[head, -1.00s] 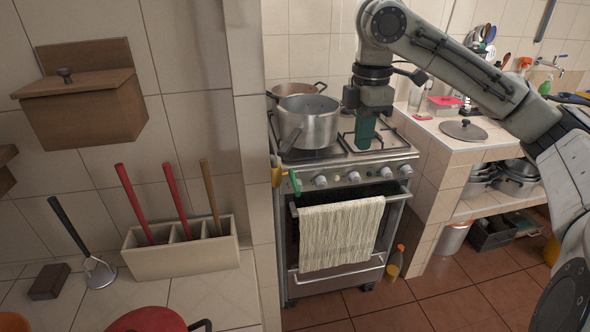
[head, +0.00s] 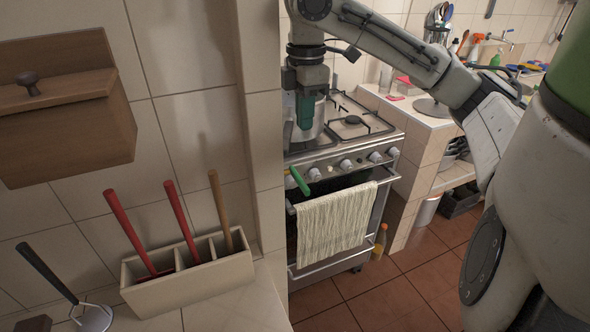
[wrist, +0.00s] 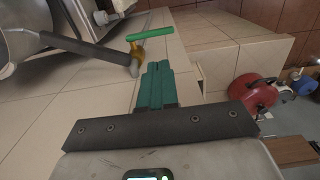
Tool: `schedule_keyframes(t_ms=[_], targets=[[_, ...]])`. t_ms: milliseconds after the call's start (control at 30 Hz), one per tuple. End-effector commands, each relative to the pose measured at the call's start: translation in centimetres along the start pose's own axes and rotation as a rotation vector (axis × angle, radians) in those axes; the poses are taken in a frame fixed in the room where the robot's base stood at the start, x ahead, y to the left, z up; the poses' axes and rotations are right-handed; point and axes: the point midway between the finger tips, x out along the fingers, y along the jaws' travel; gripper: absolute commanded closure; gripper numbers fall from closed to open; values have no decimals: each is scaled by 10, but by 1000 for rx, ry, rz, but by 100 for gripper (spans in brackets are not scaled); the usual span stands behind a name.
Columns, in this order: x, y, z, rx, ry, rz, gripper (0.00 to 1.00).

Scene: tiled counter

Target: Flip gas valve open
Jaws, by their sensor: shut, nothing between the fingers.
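The gas valve shows as a green lever handle (head: 299,181) at the stove's left front corner, beside the tiled wall edge. In the wrist view its green handle (wrist: 150,34) sticks out sideways from a brass-coloured body (wrist: 136,58). My gripper (head: 305,122) has green fingers pointing down and is above the valve, in front of the pot. In the wrist view my gripper (wrist: 156,66) has its fingers together and empty, with the tips just short of the valve body. I cannot tell whether they touch it.
A metal pot (head: 318,118) stands on the stove (head: 352,160); its dark handle (wrist: 88,47) reaches close to the valve in the wrist view. A cream towel (head: 335,222) hangs on the oven door. A tool holder (head: 190,283) stands on the left counter. Floor before the stove is clear.

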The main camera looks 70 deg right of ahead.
Motion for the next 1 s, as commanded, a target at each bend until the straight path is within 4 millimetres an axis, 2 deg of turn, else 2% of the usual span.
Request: schedule_keyframes(t_ms=[167, 333, 800, 1000], targets=[[1, 0, 0, 0, 0, 0, 100], [14, 0, 0, -1, 1, -3, 100], [101, -1, 0, 1, 0, -3, 100], [128, 0, 0, 0, -1, -1, 100]])
